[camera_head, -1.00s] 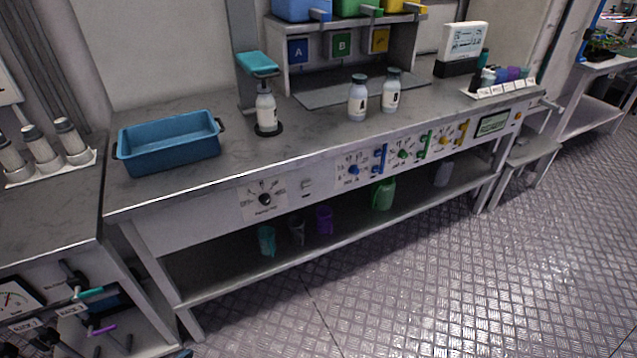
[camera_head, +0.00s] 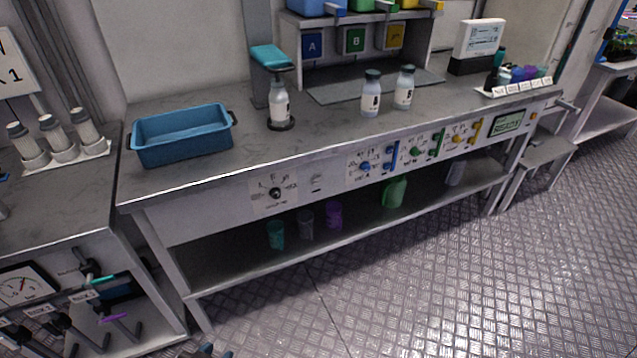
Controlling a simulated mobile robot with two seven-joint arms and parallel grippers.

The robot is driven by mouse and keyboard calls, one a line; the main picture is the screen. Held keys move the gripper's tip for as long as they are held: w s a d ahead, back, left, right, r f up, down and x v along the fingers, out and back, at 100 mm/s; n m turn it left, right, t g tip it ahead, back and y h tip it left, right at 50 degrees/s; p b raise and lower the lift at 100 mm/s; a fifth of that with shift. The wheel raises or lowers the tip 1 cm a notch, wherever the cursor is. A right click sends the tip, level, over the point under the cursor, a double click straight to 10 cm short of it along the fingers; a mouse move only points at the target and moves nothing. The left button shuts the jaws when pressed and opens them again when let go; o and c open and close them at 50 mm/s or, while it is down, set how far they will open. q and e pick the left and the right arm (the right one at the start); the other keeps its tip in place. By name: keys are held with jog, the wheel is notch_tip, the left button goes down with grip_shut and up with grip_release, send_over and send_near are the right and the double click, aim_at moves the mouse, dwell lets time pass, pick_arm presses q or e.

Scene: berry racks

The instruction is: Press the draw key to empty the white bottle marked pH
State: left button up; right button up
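A white bottle with a dark cap (camera_head: 279,104) stands upright on a dark round base under a teal-topped dispenser head (camera_head: 270,57). Two more white bottles stand to the right on the bench, one nearer (camera_head: 371,95) and one beside it (camera_head: 404,90). Their labels are too small to read, so I cannot tell which is marked pH. On the bench's front panel are a black dial (camera_head: 275,193) and a small pale key or switch (camera_head: 316,182) to its right. I cannot read which control is the draw key.
A blue tray (camera_head: 182,135) sits on the bench's left part. Coloured knobs and sliders (camera_head: 415,152) line the front panel, with a green display (camera_head: 507,123) at the right. Cups and a green jug (camera_head: 393,193) stand on the lower shelf. The floor in front is clear.

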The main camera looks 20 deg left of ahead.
pick_arm(q)
grip_shut()
dwell(0.7)
dwell(0.5)
